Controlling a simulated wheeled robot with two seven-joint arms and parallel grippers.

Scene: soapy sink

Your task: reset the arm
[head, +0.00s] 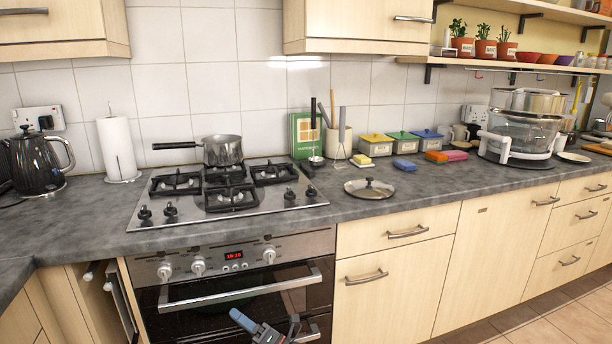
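My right gripper (290,330) shows at the bottom edge, in front of the oven door (215,312) and below its handle. It is dark grey, with a blue part beside it. It is small and partly cut off by the frame, so I cannot tell whether its fingers are open or shut. I see no object clearly held in it. My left gripper is not in view.
The worktop (350,215) holds a gas hob (190,208) with a saucepan (222,150), a pan lid (369,188), a black kettle (40,160), a paper roll (117,148) and a glass cooker (520,130). Cupboards and drawers (392,285) front it. Floor (560,325) is clear at right.

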